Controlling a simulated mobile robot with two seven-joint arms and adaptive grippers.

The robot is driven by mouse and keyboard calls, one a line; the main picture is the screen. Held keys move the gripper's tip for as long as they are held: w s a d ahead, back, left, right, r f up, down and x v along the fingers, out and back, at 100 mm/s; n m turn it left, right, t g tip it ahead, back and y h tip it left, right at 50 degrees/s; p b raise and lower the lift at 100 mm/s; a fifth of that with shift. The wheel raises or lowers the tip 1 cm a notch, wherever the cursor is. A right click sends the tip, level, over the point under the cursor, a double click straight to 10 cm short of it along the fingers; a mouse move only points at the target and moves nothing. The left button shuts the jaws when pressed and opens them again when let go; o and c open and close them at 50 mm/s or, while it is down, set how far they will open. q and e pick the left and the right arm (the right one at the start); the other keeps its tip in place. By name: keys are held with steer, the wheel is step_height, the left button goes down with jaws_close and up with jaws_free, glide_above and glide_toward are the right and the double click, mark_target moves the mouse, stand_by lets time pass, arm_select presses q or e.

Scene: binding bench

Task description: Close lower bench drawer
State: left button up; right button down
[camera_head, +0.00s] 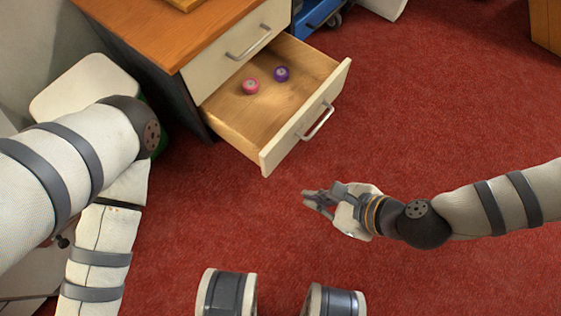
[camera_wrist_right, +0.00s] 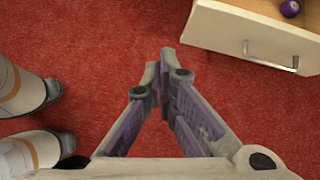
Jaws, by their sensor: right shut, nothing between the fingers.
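The lower bench drawer (camera_head: 305,125) stands pulled out below the shut upper drawer (camera_head: 235,55) of the wooden-topped bench. A pink roll (camera_head: 250,86) and a purple roll (camera_head: 281,73) lie inside it. Its front carries a metal bar handle (camera_head: 317,121). In the right wrist view the drawer front (camera_wrist_right: 255,35) and its handle (camera_wrist_right: 270,58) show at the upper right. My right gripper (camera_head: 312,200) is shut and empty, in front of the drawer and apart from it; its fingertips meet in the wrist view (camera_wrist_right: 158,65). My left gripper is out of view; only the left arm shows.
Red carpet (camera_head: 430,110) lies open to the right of and in front of the drawer. A white-lidded bin (camera_head: 85,88) stands left of the bench, partly behind my left arm. A blue wheeled thing (camera_head: 315,15) stands behind the bench.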

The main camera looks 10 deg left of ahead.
steer(key=w+f+m+t+b, duration=0.1)
steer(key=w+f+m+b, duration=0.1)
steer(key=w+f, duration=0.3)
steer(key=b, duration=0.4)
glide_toward(269, 157)
step_height(269, 157, down, 3)
steer(key=s+d, duration=0.1)
steer(key=shift+m+t, duration=0.3)
steer(key=a, duration=0.1)
steer(key=w+a, duration=0.1)
steer(key=w+a+b, duration=0.1)
steer(key=shift+a+f, duration=0.35)
steer(key=shift+f, duration=0.05)
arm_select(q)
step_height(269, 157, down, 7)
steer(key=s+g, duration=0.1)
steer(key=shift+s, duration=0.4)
arm_select(e)
steer(key=shift+w, duration=0.1)
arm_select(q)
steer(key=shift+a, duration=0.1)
arm_select(e)
steer(key=shift+a, duration=0.1)
